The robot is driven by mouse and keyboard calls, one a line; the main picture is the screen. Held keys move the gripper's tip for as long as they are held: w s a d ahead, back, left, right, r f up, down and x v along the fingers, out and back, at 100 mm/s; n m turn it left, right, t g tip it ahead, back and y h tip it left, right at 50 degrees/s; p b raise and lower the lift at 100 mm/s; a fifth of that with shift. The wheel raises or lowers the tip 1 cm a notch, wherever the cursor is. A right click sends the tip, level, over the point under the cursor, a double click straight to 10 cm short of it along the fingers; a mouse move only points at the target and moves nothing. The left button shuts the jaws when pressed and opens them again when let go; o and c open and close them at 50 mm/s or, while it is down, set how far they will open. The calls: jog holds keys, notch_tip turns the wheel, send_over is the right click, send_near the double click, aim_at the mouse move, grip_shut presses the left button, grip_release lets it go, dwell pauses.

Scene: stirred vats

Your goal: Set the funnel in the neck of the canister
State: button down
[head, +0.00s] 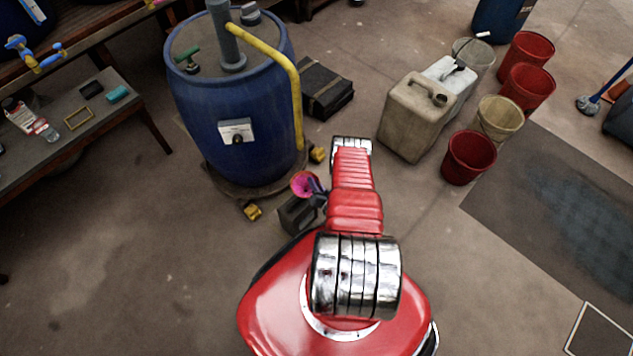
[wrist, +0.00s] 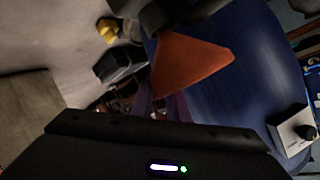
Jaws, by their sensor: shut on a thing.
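The funnel (head: 304,184) shows its pink mouth in the head view, just above the small dark canister (head: 297,214) on the floor. My gripper (head: 318,190), with bluish fingers, is shut on the funnel from its right side. In the wrist view, which is upside down, the funnel (wrist: 192,62) is an orange-red cone beyond purplish fingers (wrist: 163,103).
A blue vat (head: 235,110) with a yellow hose stands close behind, on a base with yellow feet (head: 252,212). A dark case (head: 327,90) lies beyond. A beige jerrycan (head: 415,118) and red buckets (head: 468,157) stand to the right. The floor at front left is clear.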

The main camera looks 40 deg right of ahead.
jog(key=shift+f, duration=0.3)
dwell(0.5)
jog(key=c, duration=1.6)
grip_release()
jog(key=shift+c, duration=0.2)
jog(key=shift+s, duration=0.15)
jog(key=v, duration=1.3)
jog(key=shift+s, duration=0.2)
jog(key=shift+a+r, duration=0.15)
